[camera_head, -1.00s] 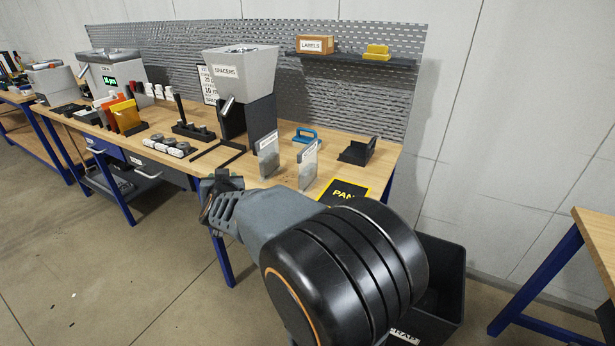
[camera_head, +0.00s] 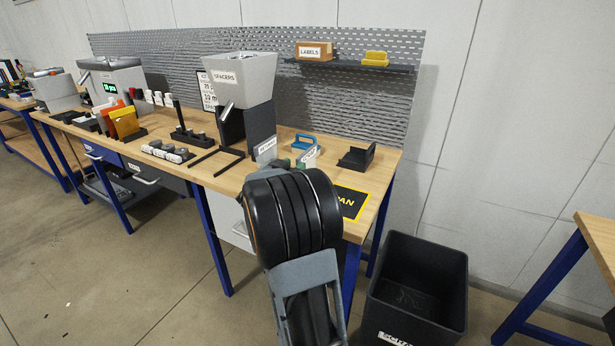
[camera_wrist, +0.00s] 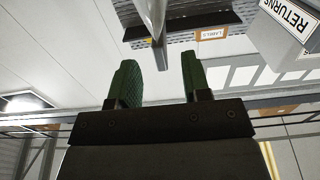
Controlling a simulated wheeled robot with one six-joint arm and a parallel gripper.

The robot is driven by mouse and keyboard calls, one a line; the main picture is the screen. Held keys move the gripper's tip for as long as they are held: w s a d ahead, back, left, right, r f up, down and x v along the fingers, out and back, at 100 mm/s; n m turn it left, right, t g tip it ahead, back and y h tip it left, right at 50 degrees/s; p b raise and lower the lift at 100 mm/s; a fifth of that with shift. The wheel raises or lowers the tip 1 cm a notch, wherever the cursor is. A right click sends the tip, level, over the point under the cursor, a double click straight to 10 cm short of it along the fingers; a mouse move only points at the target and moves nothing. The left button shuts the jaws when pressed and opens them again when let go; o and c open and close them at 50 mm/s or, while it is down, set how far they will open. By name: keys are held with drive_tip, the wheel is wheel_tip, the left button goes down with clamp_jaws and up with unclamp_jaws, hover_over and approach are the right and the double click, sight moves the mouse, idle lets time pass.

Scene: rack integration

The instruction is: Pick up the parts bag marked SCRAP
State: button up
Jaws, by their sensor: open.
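The left bag (camera_head: 265,153) has a label too small to read surely in the head view. The right bag (camera_head: 309,157) is partly hidden by my arm, and its label is not legible. My gripper (camera_head: 296,161) is at the right bag, largely hidden behind my arm. In the wrist view my gripper (camera_wrist: 160,85) has its green fingers apart, with nothing between the pads. A thin pale sheet (camera_wrist: 153,18), perhaps a bag edge-on, is just beyond the fingertips.
A white RETURNS label (camera_wrist: 291,17) shows in the wrist view. A spacers hopper (camera_head: 240,78) stands behind the left bag. A blue handle (camera_head: 305,141), black holder (camera_head: 357,157) and black-yellow mat (camera_head: 350,201) are close by. A black bin (camera_head: 418,285) stands on the floor.

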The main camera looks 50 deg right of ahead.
sight(302, 159)
drive_tip(key=shift+x, duration=3)
drive_tip(key=shift+f, duration=0.1)
drive_tip(key=shift+c, duration=0.2)
clamp_jaws()
